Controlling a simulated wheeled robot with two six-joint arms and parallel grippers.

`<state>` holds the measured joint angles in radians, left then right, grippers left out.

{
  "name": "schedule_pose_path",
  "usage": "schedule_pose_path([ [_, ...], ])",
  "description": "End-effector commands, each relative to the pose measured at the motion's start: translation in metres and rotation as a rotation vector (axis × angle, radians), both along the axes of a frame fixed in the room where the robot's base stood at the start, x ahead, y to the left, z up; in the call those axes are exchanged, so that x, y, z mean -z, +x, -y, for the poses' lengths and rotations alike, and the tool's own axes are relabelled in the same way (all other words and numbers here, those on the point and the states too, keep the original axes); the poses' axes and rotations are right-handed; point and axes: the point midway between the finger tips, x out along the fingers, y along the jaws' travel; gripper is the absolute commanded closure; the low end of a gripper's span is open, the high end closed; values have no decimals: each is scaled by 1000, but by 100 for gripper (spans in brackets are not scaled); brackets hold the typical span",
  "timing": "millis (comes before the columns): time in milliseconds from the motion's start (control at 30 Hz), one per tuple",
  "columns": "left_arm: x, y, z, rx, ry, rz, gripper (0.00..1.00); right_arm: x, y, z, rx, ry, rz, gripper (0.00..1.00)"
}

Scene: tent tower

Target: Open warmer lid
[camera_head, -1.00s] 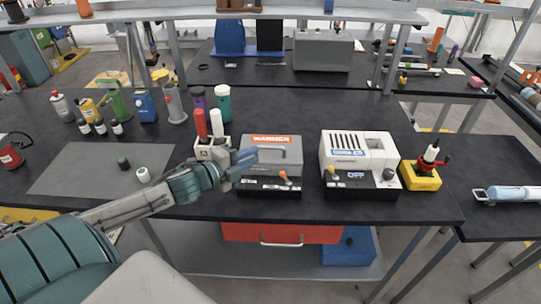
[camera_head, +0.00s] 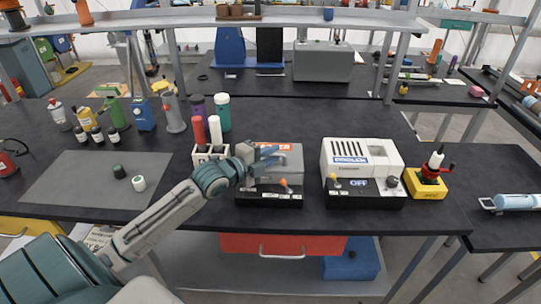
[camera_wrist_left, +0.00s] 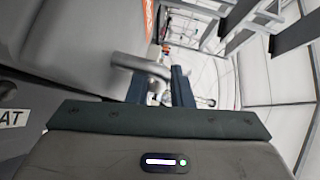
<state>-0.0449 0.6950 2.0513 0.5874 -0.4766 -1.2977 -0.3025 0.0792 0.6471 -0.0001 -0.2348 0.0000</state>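The warmer (camera_head: 291,171) is a grey box with an orange label and a dark front base with an orange knob. It stands on the black bench in the head view, and its lid looks closed. My left gripper (camera_head: 272,158) is at the upper left part of the warmer, in front of its lid and label. In the left wrist view, the two dark fingers (camera_wrist_left: 159,85) are apart. A grey metal handle (camera_wrist_left: 143,64) reaches across the left finger to the gap between them. I cannot tell whether the fingers touch it. My right gripper is not in view.
A white device (camera_head: 352,158) with a display stands right of the warmer, and a yellow block (camera_head: 430,187) beyond it. A white holder with red and white sticks (camera_head: 199,130) stands close left, behind my arm. A grey mat (camera_head: 85,180) lies further left.

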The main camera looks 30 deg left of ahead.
Motion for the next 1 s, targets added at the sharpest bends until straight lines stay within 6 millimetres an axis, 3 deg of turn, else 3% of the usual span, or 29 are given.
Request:
schedule_pose_path([
  [200, 0, 0, 0, 0, 0, 0, 80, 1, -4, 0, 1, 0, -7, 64],
  [333, 0, 0, 0, 0, 0, 0, 100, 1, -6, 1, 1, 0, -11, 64],
  [733, -5, 1, -1, 0, -13, -22, 100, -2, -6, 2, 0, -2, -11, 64],
  [1000, -24, 9, -5, 0, -87, -140, 100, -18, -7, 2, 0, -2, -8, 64],
])
